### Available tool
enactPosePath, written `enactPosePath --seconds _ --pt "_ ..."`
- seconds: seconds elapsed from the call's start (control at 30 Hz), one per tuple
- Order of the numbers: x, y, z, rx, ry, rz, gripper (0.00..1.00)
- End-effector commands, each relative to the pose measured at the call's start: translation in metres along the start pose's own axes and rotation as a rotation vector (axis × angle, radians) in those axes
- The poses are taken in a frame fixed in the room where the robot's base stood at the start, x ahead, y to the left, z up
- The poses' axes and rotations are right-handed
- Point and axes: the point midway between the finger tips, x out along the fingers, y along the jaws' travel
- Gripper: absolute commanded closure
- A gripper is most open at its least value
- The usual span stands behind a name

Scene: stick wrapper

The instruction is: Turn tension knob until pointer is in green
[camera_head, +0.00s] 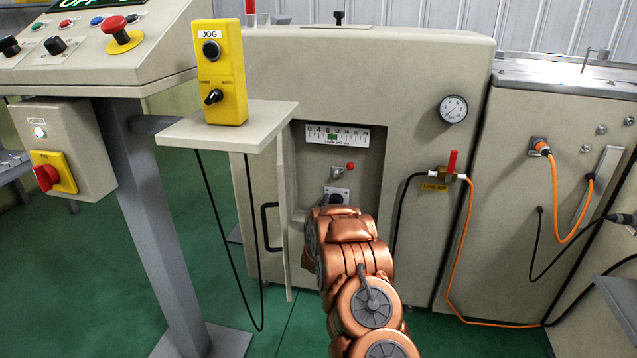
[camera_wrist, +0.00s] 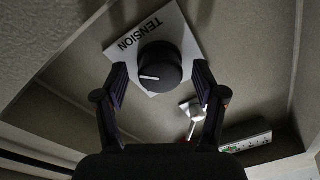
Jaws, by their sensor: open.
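The black tension knob (camera_wrist: 160,68) with a white index line sits on a white plate (camera_wrist: 180,28) marked TENSION in the wrist view. My gripper (camera_wrist: 160,80) is open, with one finger on each side of the knob; whether they touch it cannot be told. In the head view the knob's plate (camera_head: 341,192) shows just above my copper arm, which hides most of the gripper. The white tension scale (camera_head: 350,135) with a green band (camera_head: 332,136) is above, inside the recess. Its pointer is too small to make out.
A metal lever with a red tip (camera_head: 350,167) is between scale and knob. An open cabinet door (camera_head: 285,220) stands left of my arm. The yellow JOG box (camera_head: 218,75) sits on a shelf at left. A red-handled valve (camera_head: 451,165) and hoses are at right.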

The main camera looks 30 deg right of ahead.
Motion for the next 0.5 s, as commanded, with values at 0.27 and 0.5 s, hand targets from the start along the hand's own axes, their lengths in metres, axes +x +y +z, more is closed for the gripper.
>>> enactPosePath --seconds 0.27,0.5 --pt "0.0004 0.0018 -0.0002 -0.253 -0.008 -0.009 0.3" --pt "0.0005 0.0023 0.0007 -0.461 -0.017 -0.016 0.3"
